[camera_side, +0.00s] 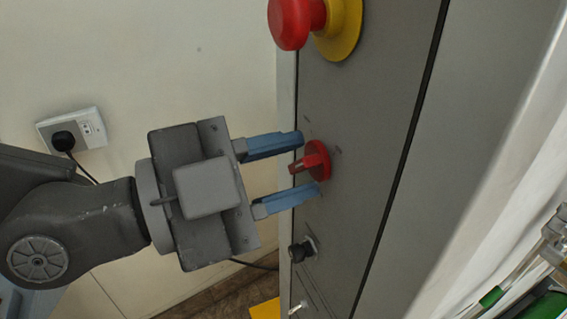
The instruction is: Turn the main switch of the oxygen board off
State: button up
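The main switch (317,161) is a red rotary knob with a raised handle, set on the grey front panel of the oxygen board (367,75). Small dark marks show on the panel around it. My gripper (309,163) reaches in from the left, with its two blue fingers parted. One finger is above the red handle and the other below it, with a gap visible on both sides. The fingertips are close to the panel; I cannot tell whether they touch it. The handle sticks out towards my gripper, between the fingers.
A red emergency button on a yellow base (338,30) juts out above the switch. A black knob or key switch (302,249) sits below it. A wall socket with a black plug (72,135) is at the left. Green and clear parts (525,285) stand at the lower right.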

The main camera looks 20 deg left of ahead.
grip_shut()
jog(key=shift+n, duration=0.4)
jog(key=n, duration=0.2)
jog(key=shift+n, duration=0.4)
jog(key=n, duration=0.3)
jog(key=shift+n, duration=0.4)
jog(key=n, duration=1)
jog(key=shift+r+n, duration=0.1)
jog(key=shift+n, duration=0.3)
